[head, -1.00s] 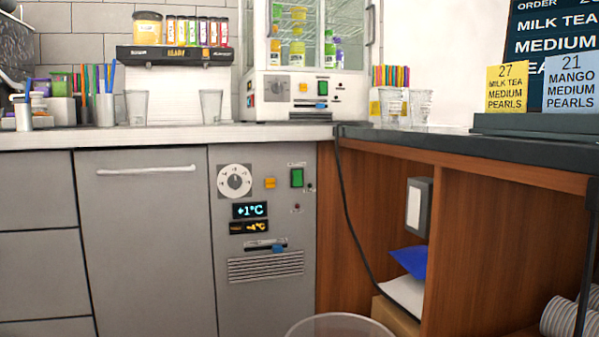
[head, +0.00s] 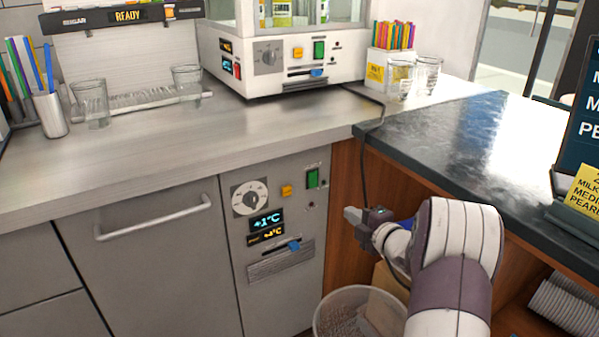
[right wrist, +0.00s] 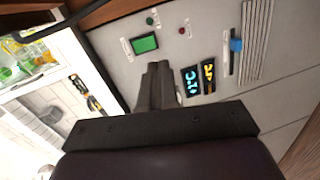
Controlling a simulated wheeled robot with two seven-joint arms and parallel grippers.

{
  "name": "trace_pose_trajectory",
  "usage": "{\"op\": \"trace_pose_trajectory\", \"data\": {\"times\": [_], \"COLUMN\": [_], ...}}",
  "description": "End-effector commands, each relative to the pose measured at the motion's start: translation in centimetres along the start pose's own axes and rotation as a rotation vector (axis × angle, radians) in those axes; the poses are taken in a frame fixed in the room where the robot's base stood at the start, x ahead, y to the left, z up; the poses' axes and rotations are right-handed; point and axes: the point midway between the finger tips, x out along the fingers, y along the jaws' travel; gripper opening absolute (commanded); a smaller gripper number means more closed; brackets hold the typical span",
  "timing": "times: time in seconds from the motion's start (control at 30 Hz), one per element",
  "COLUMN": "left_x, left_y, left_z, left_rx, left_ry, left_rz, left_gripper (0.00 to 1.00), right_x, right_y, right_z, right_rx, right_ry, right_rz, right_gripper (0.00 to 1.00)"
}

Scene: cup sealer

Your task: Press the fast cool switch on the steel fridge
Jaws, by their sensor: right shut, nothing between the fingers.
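The steel fridge (head: 275,307) is under the counter, with its control panel facing me. In the head view the panel has a round dial (head: 250,198), a small orange button (head: 286,191), a green switch (head: 312,178), two lit displays and a blue slider (head: 294,245). The small labels are unreadable, so I cannot tell which is fast cool. My right gripper (head: 350,214) is shut and empty, right of the panel, pointing left. In the right wrist view the gripper (right wrist: 158,66) is in front of the panel beside the green switch (right wrist: 145,43); the orange button is hidden there. My left gripper is out of view.
A white glass-fronted unit (head: 345,65) with similar controls stands on the steel counter (head: 200,140). The dark counter (head: 450,140) juts out at right above my arm. A black cable hangs near the gripper. A clear bin (head: 340,295) stands below.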

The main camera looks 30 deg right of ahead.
Motion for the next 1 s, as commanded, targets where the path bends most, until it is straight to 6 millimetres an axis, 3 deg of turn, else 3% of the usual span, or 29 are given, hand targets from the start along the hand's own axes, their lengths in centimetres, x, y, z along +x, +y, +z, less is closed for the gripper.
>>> {"op": "trace_pose_trajectory", "data": {"times": [0.1, 0.53, 1.0], "left_x": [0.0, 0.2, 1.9], "left_y": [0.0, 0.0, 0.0], "left_z": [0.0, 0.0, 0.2], "left_rx": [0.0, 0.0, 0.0], "left_ry": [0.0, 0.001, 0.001], "left_rz": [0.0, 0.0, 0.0], "left_gripper": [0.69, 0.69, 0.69], "right_x": [-0.1, 0.7, 10.2], "right_y": [1.0, 1.0, 1.3], "right_z": [-1.1, -1.1, -1.6], "right_rx": [-0.092, -0.105, -0.103], "right_ry": [0.049, 0.046, 0.047], "right_rz": [0.054, 0.053, 0.052], "right_gripper": [0.0, 0.0, 0.0]}}
